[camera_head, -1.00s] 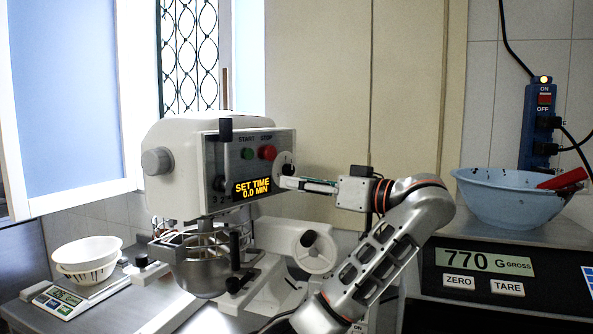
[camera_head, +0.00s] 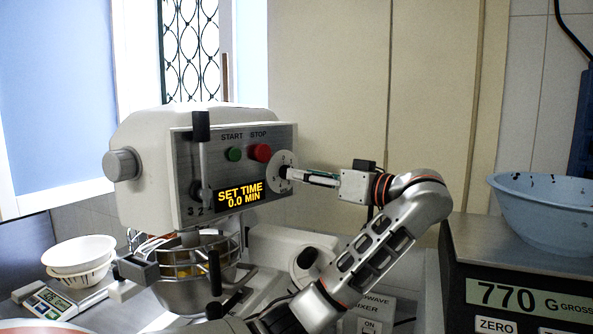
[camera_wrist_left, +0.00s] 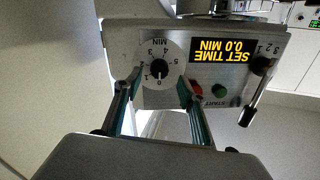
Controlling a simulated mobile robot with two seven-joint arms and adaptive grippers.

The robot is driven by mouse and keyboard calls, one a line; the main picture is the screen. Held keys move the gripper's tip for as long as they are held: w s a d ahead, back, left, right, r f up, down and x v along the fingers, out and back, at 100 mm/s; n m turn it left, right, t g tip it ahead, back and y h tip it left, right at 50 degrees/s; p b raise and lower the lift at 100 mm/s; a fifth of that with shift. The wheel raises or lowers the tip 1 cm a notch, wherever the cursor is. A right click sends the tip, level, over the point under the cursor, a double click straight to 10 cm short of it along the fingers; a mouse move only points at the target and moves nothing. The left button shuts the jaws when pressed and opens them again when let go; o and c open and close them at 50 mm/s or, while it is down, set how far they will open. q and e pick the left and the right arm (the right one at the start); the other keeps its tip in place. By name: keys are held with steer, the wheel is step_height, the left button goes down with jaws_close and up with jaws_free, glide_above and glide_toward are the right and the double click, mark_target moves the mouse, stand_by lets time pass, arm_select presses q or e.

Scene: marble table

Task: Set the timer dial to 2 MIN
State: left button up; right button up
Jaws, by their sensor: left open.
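The timer dial (camera_head: 274,158) is a white disc with a black knob on the right of the mixer's front panel. In the left wrist view the dial (camera_wrist_left: 164,88) appears upside down, with its black pointer near 0. The display (camera_head: 240,195) reads SET TIME 0.0 MIN. My left gripper (camera_head: 289,174) is at the dial, its fingertips partly covering it. In the wrist view its two fingers (camera_wrist_left: 158,80) are apart, one on each side of the knob; I cannot tell whether they touch it. My right gripper is not in view.
The green START button (camera_head: 234,154) and red STOP button (camera_head: 261,153) sit close above the display. A black lever (camera_head: 202,150) stands on the panel's left. The mixing bowl (camera_head: 190,292) is below. A scale (camera_head: 530,300) with a blue bowl (camera_head: 550,212) stands right.

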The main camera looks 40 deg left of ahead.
arm_select(q)
steer(key=a, duration=0.3)
steer(key=shift+a+p, duration=0.35)
steer(key=shift+p, duration=0.05)
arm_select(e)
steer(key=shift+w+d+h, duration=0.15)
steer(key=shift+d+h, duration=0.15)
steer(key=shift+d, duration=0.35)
arm_select(q)
steer(key=c, duration=1.1)
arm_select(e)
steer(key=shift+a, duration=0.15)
